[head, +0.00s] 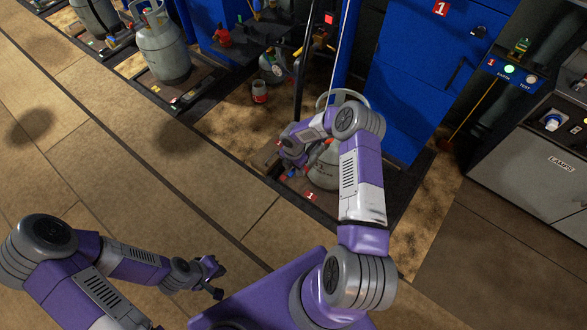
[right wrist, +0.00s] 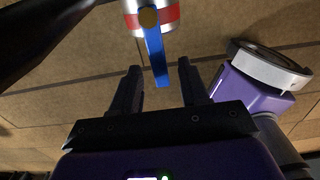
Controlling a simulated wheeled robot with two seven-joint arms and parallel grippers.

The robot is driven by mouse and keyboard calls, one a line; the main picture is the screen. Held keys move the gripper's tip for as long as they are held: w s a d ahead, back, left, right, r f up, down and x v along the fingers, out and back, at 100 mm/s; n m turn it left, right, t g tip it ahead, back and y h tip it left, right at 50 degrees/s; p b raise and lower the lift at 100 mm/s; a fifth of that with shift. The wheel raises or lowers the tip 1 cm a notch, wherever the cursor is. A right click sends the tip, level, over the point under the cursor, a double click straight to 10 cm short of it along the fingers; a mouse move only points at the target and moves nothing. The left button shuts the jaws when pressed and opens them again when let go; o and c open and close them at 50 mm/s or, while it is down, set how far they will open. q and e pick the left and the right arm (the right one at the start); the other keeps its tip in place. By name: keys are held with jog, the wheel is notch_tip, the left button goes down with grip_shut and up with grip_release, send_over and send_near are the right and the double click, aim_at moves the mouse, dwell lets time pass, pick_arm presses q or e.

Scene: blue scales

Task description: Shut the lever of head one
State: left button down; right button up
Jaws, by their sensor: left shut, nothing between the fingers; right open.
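In the right wrist view a blue lever (right wrist: 157,58) extends from a brass pivot on a silver filling head (right wrist: 135,14) with a red band. My right gripper (right wrist: 160,78) is open, and the lever's free end reaches into the gap between its two fingers. I cannot tell whether either finger touches it. In the head view my right gripper (head: 287,160) is beside a grey gas cylinder (head: 325,172), partly hidden by my own arm, with a red 1 plate (head: 311,196) in front of it. My left gripper (head: 216,281) is shut and empty, low over the floor.
Another grey cylinder (head: 163,52) stands on a scale at the upper left. A blue cabinet (head: 405,85) and a grey box labelled LAMPS (head: 535,165) are to the right. The tiled floor (head: 100,150) at left is clear.

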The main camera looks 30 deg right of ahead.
grip_shut()
dwell(0.3)
jog(key=shift+s, duration=0.1)
